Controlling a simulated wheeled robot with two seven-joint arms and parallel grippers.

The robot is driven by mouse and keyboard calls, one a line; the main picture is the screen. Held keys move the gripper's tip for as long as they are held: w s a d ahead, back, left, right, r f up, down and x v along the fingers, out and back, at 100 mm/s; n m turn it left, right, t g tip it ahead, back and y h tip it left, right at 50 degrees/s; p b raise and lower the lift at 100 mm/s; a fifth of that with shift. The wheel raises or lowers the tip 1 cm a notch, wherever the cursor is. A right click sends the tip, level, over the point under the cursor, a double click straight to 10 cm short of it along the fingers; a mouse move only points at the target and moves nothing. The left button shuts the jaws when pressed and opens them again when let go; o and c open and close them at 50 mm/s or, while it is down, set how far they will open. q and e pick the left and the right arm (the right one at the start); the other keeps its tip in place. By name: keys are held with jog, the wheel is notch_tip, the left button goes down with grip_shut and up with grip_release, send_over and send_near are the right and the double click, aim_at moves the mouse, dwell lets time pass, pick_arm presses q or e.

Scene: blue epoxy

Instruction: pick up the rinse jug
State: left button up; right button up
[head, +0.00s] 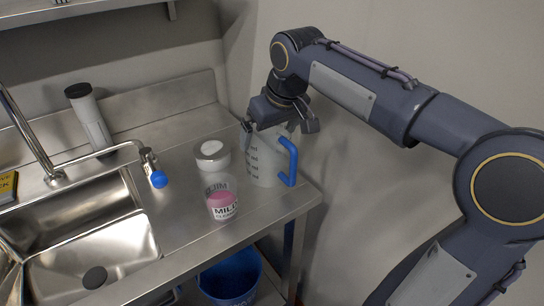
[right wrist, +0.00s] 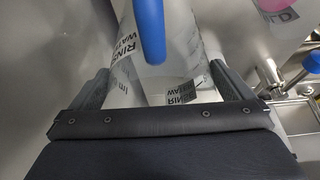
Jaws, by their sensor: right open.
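The rinse jug (head: 262,165) is a whitish jug with dark markings and a blue handle. It stands upright near the right end of the steel counter, with its handle on the right. My right gripper (head: 279,127) is above and around its upper part, pointing down. In the right wrist view, the jug (right wrist: 182,45) with its printed lettering lies between the two spread fingers of the gripper (right wrist: 160,88). The blue handle crosses in front of it. The gripper is open, and contact with the jug cannot be told. My left gripper is not in view.
A grey black-capped cylinder (head: 90,118) stands at the back. The sink (head: 95,250) and blue-tipped tap (head: 158,178) are left. A blue bucket (head: 230,280) is below.

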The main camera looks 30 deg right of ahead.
jog(key=c, duration=1.1)
jog(key=shift+r, duration=0.1)
